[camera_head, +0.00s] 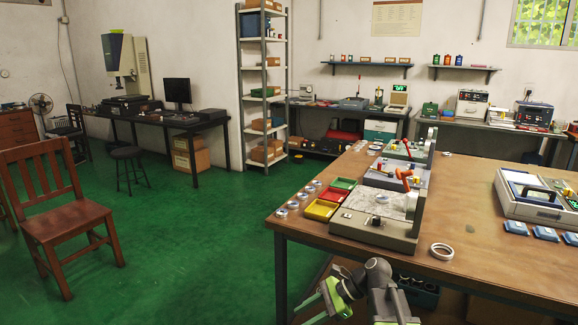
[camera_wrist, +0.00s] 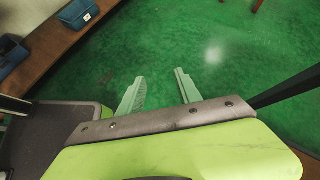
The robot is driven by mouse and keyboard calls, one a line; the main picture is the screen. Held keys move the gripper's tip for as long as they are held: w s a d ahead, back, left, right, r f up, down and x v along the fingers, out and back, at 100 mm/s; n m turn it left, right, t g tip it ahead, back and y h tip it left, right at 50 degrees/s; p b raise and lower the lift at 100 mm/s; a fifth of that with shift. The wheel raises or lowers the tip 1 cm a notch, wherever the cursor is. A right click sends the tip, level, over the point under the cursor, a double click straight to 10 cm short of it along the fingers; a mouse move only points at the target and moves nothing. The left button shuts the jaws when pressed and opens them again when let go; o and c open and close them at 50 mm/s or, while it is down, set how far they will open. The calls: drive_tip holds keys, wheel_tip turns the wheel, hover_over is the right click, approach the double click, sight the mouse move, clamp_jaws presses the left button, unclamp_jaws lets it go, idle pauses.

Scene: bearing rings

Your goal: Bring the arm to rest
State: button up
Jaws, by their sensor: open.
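My gripper (camera_wrist: 159,75) is open in the wrist view. Its two pale green fingers stand apart with nothing between them, over the green floor (camera_wrist: 230,50). In the head view my arm is folded low at the bottom, in front of the workbench (camera_head: 480,235) and below its top. Green parts of my gripper (camera_head: 324,299) show there, left of the dark arm joint. The fingertips are hard to make out in that view. No object is held.
A white bearing ring (camera_head: 442,251) lies near the bench's front edge, right of a grey fixture (camera_head: 375,230). Red, yellow and green trays (camera_head: 320,210) and several small rings sit at the left end. A wooden chair (camera_head: 68,225) stands left; the green floor between is clear.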

drive_tip(key=s+f+n+h, duration=0.3)
drive_tip(key=f+n, duration=0.1)
drive_tip(key=s+d+f+n+h, duration=0.1)
drive_tip(key=d+f+n+h, duration=0.25)
drive_tip(key=d+n, duration=0.2)
drive_tip(key=s+d+f+n+h, duration=0.1)
drive_tip(key=d+f+n+h, duration=0.1)
drive_tip(key=d+n+h, duration=0.4)
wheel_tip(320, 180, up, 24)
drive_tip(key=y+p, duration=0.2)
drive_tip(key=p, duration=2.2)
drive_tip(key=shift+w+d+r+t, duration=0.2)
drive_tip(key=shift+d+t, duration=0.15)
drive_tip(key=shift+t, duration=0.05)
drive_tip(key=shift+w, duration=0.1)
drive_tip(key=shift+c, duration=0.5)
